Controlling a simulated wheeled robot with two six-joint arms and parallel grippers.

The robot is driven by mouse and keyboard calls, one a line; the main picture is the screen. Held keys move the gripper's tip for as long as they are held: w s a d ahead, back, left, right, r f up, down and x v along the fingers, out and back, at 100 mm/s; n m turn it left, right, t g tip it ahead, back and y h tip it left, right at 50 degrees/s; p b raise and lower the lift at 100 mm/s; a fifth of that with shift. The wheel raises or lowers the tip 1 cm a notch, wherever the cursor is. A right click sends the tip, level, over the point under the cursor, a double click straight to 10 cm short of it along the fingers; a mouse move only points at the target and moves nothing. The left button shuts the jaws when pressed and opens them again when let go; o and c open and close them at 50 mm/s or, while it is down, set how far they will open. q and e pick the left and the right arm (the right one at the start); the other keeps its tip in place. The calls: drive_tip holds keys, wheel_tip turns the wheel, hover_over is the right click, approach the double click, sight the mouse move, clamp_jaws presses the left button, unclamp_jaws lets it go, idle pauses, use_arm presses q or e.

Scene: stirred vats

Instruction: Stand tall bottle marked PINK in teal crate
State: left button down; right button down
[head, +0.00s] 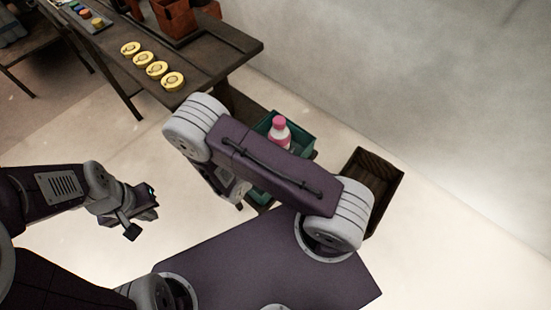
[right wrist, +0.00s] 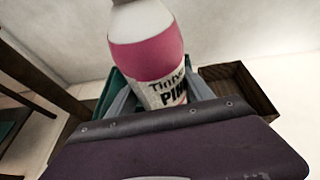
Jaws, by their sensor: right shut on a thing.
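The tall bottle (head: 281,132) shows its pink top and white and pink body in the head view, partly hidden by my right arm.
A dark brown crate (head: 386,172) stands right of the teal crate. A dark wooden table (head: 215,62) at upper left bears several yellow round things (head: 157,69) and a reddish-brown container (head: 174,17). A pale wall is behind; the floor at right is clear.

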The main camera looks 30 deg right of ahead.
drive_tip(key=shift+f+b, duration=0.75)
drive_tip(key=shift+f, duration=1.7)
drive_tip(key=shift+f, duration=0.2)
drive_tip(key=c, duration=0.7)
unclamp_jaws()
drive_tip(key=shift+r, duration=0.1)
